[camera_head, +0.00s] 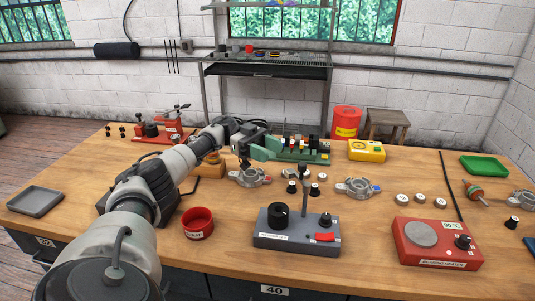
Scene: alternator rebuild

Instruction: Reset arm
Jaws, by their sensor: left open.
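My left arm comes in from the lower left and reaches over the wooden workbench (355,219). My left gripper (243,164) is at its end, dark and small in the view, with its jaws open. It is just above and left of a silver alternator housing part (251,178). I cannot tell whether it touches that part. Nothing shows between its jaws. My right gripper is not in view.
A grey control box (270,240) with knobs stands at the front middle, and a red bearing heater (436,244) stands at the right. A red cup (197,224) is beside my arm. A grey tray (35,201) lies at the left. A yellow device (366,151) and green tray (484,166) are farther back.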

